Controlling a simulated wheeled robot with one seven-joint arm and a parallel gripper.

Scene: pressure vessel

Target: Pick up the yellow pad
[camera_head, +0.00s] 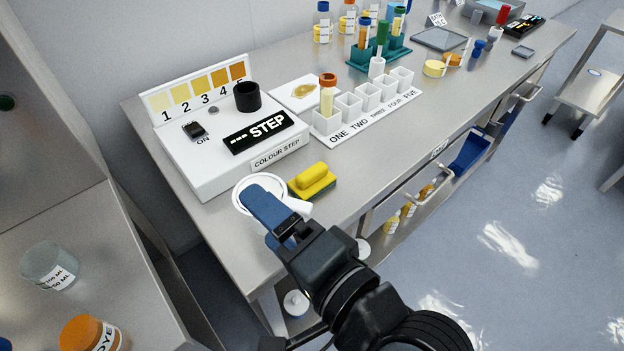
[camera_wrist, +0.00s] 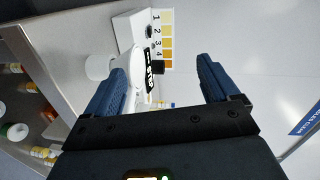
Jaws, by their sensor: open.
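The yellow pad (camera_head: 312,176) lies on the metal bench near its front edge in the head view. It has a raised yellow grip on top and a dark green underside. I cannot make out the pad in the wrist view.
A white colour step box (camera_head: 225,135) stands behind the pad. A labelled white rack (camera_head: 372,117) with several cups and one orange-capped tube (camera_head: 327,95) is at the back right. Bare bench (camera_head: 375,165) lies to the pad's right.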

